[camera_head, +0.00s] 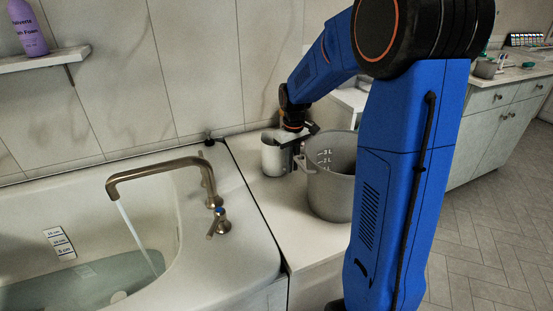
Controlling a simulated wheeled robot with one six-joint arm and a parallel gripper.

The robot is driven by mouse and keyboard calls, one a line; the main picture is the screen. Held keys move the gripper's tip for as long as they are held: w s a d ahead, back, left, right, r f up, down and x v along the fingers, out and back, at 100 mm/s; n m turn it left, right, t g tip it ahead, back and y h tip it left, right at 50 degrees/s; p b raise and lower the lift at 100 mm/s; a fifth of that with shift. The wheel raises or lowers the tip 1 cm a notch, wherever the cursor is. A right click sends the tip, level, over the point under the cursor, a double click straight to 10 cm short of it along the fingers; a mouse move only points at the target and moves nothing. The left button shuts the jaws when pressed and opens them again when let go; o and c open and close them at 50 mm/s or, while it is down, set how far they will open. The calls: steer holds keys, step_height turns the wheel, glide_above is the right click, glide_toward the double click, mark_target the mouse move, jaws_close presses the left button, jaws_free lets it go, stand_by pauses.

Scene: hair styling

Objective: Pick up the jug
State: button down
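A large grey jug (333,190) with litre marks inside stands upright on the white ledge beside the bathtub. Its handle (301,163) points left. A smaller light grey cup (275,157) stands just left of it. My gripper (296,143) is low over the gap between the cup and the jug, by the jug's handle and the cup's rim. Its fingertips are small and partly hidden, so I cannot tell whether they are open, shut or touching either vessel. My blue arm covers part of the jug's right side.
The bathtub (262,262) lies left, with water running from its curved tap (160,168). A purple bottle (29,28) stands on a wall shelf (45,60). The front of the ledge (290,235) is clear. A drawer counter (490,105) stands at the right, beyond open floor.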

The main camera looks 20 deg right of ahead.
stand_by(0.4)
step_height(320, 180, up, 10)
steer(key=shift+r, duration=0.1)
stand_by(0.4)
stand_by(0.4)
